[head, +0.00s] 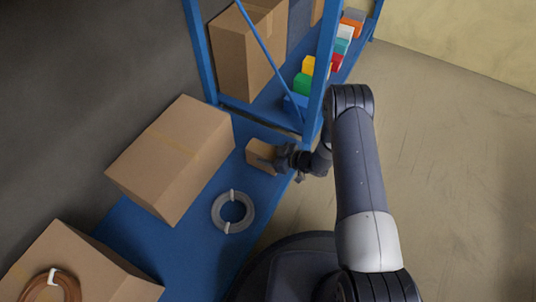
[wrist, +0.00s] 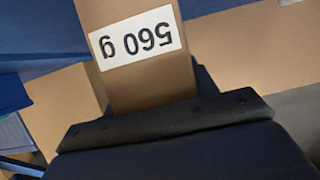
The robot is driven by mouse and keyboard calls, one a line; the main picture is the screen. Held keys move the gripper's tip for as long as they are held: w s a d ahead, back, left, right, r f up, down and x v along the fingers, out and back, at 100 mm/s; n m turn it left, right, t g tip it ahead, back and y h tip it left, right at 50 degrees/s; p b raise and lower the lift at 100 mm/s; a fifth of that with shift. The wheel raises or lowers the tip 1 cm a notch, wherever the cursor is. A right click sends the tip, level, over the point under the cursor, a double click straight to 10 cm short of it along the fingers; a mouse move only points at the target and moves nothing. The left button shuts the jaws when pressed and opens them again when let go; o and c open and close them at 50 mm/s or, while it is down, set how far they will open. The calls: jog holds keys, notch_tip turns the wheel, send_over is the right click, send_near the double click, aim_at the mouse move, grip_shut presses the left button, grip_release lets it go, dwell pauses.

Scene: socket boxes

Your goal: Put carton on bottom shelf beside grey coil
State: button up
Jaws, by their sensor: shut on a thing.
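A small brown carton (head: 262,156) is between the fingers of my gripper (head: 281,157), which is shut on it. In the wrist view the carton (wrist: 135,85) fills the upper middle and bears a white label reading "560 g", upside down. The grey coil (head: 233,212) lies flat on the blue shelf (head: 195,255), nearer to the camera than the carton. The carton is over the shelf near its right edge; whether it touches the surface I cannot tell. My gripper's fingertips are partly hidden behind the carton.
A large brown box (head: 172,155) stands left of the carton and coil. Another box (head: 75,265) with a brown coil (head: 50,285) on top is at lower left. A blue upright (head: 318,85) and a tall box (head: 245,55) stand beyond. Blue shelf surface around the coil is bare.

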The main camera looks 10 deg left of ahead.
jog(key=shift+f, duration=0.15)
jog(key=o, duration=1.4)
jog(key=shift+r, duration=0.2)
jog(key=p+v, duration=0.4)
jog(key=v, duration=0.8)
jog(key=shift+a, duration=0.1)
